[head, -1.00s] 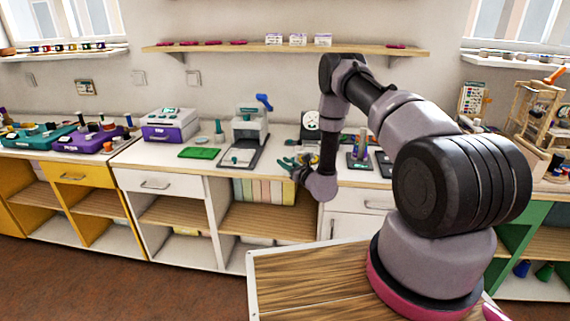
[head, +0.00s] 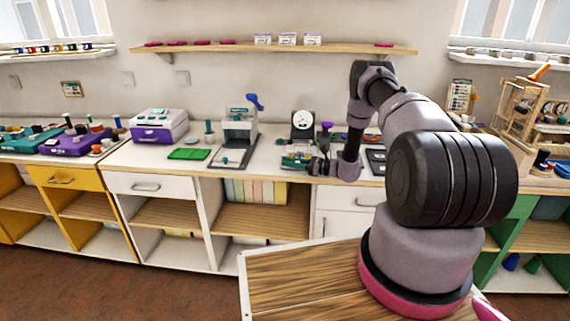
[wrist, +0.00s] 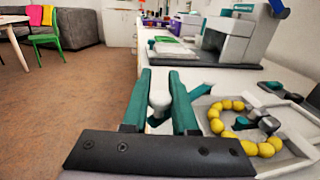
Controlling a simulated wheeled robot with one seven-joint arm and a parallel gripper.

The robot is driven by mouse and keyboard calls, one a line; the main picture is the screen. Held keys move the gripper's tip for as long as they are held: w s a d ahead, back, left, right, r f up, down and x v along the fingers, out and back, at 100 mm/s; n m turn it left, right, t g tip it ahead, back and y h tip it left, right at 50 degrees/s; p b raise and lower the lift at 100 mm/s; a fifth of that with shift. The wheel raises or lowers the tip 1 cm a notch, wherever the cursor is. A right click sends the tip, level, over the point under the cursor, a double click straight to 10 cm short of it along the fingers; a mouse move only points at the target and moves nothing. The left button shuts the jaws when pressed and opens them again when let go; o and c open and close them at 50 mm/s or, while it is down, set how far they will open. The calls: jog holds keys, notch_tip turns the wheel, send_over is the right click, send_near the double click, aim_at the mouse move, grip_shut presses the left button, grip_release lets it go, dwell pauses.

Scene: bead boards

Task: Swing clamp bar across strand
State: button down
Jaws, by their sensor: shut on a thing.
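A strand of yellow beads (wrist: 215,120) lies in a curve on a pale board (wrist: 290,158) at the right of the wrist view. My gripper (wrist: 160,80) has teal fingers closed around a white rounded knob (wrist: 159,97), at the board's left side. A short teal bar (wrist: 202,91) shows just right of the fingers; whether it joins the knob cannot be told. A dark and teal fitting (wrist: 262,122) sits inside the bead curve. In the head view my gripper (head: 318,165) is at the counter's front edge, beside the small board (head: 297,155), partly hiding it.
A white press with a blue lever (head: 240,128) stands left of the board. A round dial gauge (head: 302,121) stands behind it. A green mat (head: 189,154) and a purple-white box (head: 159,126) are farther left.

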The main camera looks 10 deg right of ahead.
jog(key=shift+w+d+n+g+y, duration=0.15)
jog(key=shift+d+n+g+y, duration=0.6)
jog(key=shift+g, duration=0.55)
jog(key=c, duration=0.7)
grip_release()
jog(key=shift+v, duration=3.75)
